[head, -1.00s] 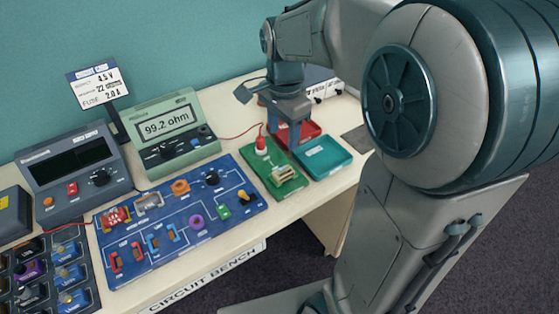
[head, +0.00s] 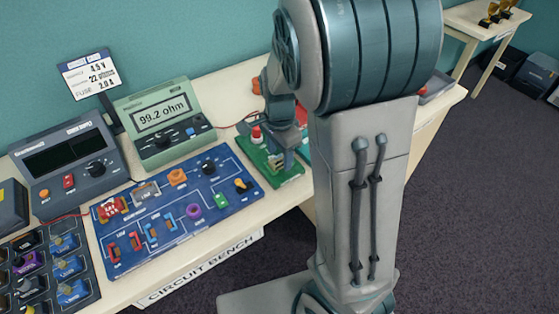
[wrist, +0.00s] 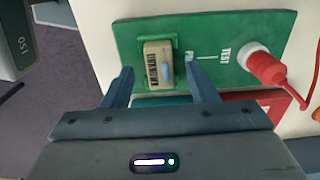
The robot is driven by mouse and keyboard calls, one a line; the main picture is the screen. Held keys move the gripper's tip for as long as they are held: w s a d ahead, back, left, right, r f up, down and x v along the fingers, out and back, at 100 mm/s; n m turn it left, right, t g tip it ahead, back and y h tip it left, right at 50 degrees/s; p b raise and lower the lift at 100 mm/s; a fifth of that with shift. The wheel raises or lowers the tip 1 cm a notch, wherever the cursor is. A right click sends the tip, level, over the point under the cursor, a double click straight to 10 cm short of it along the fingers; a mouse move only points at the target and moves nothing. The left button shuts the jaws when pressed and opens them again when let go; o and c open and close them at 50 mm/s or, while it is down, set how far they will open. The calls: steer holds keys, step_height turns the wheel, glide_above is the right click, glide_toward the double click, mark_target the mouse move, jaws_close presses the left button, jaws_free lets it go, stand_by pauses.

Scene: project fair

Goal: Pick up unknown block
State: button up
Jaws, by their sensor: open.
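The unknown block (wrist: 157,62) is a small tan piece with a dark label in the wrist view. It sits in a green holder on the green test board (wrist: 210,25), which also shows in the head view (head: 256,163). My gripper (wrist: 160,72) is open, its two fingers apart at either side of the block's near end. I cannot tell how high the fingertips are above the board. In the head view my gripper (head: 284,158) is over the right part of the board and hides the block.
A red probe (wrist: 265,68) with a red wire stands on the board beside the block. The ohmmeter (head: 165,122) reads 99.2 ohm. The blue circuit board (head: 180,210) lies left of the green board. Red and teal trays are mostly hidden by my arm.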

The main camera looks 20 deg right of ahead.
mark_target(282, 156)
steer(key=shift+f, duration=0.7)
jaws_close()
steer(key=shift+r, duration=0.5)
steer(key=r, duration=0.3)
steer(key=shift+w+d+r, duration=0.2)
steer(key=shift+d+r, duration=0.1)
steer(key=shift+d, duration=0.1)
steer(key=w+d+r+p, duration=0.1)
steer(key=w+d+r, duration=0.3)
steer(key=d+r, duration=0.5)
steer(key=shift+d+r+p, duration=0.25)
steer(key=shift+d+p, duration=0.15)
steer(key=shift+d, duration=0.1)
